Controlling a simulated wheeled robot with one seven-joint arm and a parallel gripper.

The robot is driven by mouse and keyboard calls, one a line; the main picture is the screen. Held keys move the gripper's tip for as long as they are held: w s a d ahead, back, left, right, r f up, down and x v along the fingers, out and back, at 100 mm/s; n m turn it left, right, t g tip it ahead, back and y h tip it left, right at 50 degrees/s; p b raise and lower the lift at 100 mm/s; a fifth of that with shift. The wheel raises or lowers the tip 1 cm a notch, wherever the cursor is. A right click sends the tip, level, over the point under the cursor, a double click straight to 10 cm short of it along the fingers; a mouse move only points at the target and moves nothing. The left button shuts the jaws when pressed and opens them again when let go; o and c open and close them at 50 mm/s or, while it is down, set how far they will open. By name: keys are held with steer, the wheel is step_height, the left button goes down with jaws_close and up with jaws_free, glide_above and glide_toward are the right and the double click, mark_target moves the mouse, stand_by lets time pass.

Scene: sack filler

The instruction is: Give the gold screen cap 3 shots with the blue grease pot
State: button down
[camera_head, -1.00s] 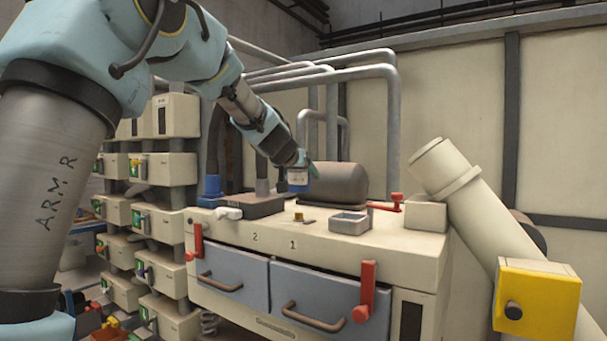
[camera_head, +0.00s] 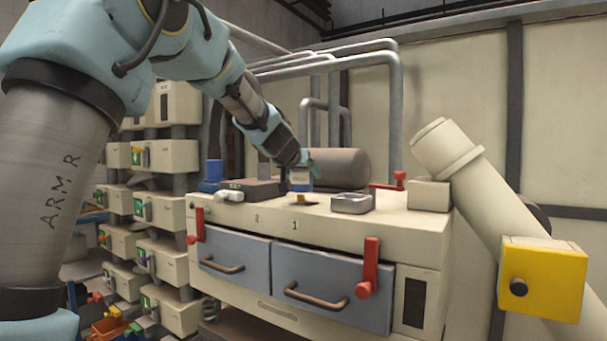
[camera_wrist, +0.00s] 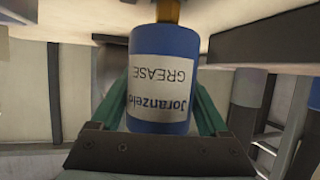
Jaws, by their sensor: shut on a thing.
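My gripper (camera_wrist: 165,115) is shut on the blue grease pot (camera_wrist: 163,100), which has a white label reading "Joranzelo GREASE". In the head view the pot (camera_head: 300,181) is upright, just above the machine top. The gold screen cap (camera_head: 300,200) sits low on a dark patch of that top, directly beneath the pot. In the wrist view a gold-brown piece (camera_wrist: 168,10) meets the pot's end at the upper edge; I cannot tell whether it is the cap or a nozzle. Whether pot and cap touch is unclear.
A grey metal tray (camera_head: 352,204) stands right of the cap. A dark block (camera_head: 252,189) and a white fitting (camera_head: 230,196) lie left. A dark cylinder (camera_head: 340,168) is behind, and a red lever (camera_head: 390,184) stands to the right. Blue drawers (camera_head: 330,288) front the machine.

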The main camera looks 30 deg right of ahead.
steer(key=shift+f+b, duration=0.75)
steer(key=shift+b, duration=0.1)
stand_by(0.4)
steer(key=shift+r, duration=0.1)
steer(key=shift+r+p, duration=0.85)
steer(key=shift+p, duration=0.05)
steer(key=shift+f+b, duration=0.8)
stand_by(1.0)
steer(key=shift+r+p, duration=0.7)
steer(key=shift+r, duration=0.1)
steer(key=shift+f+b, duration=0.95)
steer(key=shift+b, duration=0.05)
stand_by(0.7)
steer(key=shift+r, duration=0.1)
steer(key=shift+r+p, duration=0.85)
steer(key=shift+p, duration=0.05)
